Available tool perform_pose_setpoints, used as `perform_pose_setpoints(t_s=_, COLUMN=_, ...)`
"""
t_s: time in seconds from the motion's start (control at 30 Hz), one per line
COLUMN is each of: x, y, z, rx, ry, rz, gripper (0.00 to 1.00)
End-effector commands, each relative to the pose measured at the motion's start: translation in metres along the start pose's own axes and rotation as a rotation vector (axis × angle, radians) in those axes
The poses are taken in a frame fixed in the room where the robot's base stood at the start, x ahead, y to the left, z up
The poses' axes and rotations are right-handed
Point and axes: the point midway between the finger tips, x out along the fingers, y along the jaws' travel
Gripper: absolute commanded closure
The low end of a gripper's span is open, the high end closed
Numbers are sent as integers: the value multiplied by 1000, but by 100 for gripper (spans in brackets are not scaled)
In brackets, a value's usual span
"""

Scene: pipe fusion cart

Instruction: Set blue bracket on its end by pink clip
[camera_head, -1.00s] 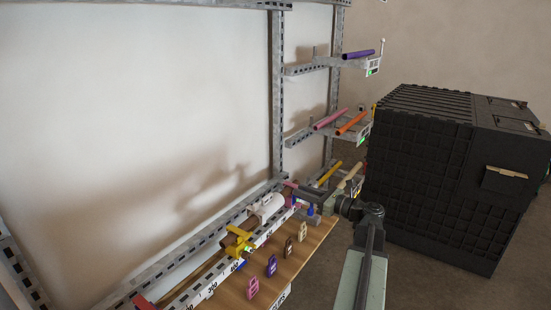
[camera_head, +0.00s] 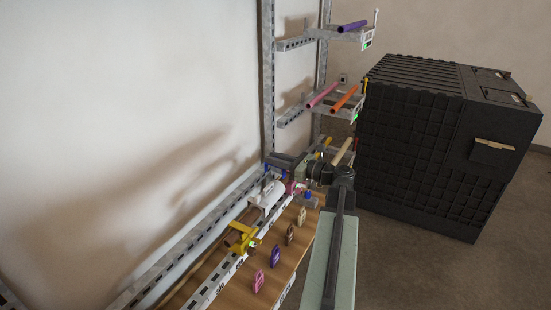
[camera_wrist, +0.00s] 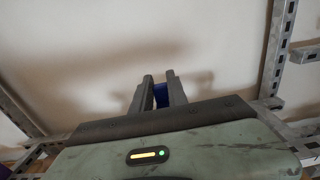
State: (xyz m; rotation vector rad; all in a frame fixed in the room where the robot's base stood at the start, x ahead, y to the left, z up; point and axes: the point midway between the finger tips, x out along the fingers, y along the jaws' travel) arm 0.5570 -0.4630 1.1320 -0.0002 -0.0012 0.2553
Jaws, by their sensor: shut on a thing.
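My gripper (camera_wrist: 160,92) is shut on the blue bracket (camera_wrist: 161,96), which shows as a dark blue patch between the fingers in the wrist view; the fingers hide much of it. In the head view my gripper (camera_head: 277,163) reaches left over the rail, with a bit of the blue bracket (camera_head: 268,168) at its tips, raised near the wall. The pink clip (camera_head: 296,188) is on the rail below and to the right of the fingertips, beside the white cylinder (camera_head: 267,194), partly hidden by my arm.
A yellow clamp (camera_head: 241,238) sits nearer along the rail. Pink (camera_head: 258,281), purple (camera_head: 274,255) and brown tags lie on the wooden shelf (camera_head: 232,292). Rack arms with coloured pipes (camera_head: 322,96) stand behind. A black crate (camera_head: 420,140) is at right.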

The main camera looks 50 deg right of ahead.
Motion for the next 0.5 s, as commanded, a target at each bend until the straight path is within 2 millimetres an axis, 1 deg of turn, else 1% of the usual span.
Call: perform_pose_setpoints(t_s=0.5, x=-5, y=-4, z=-40, rx=0, ry=0, rz=-8, gripper=100)
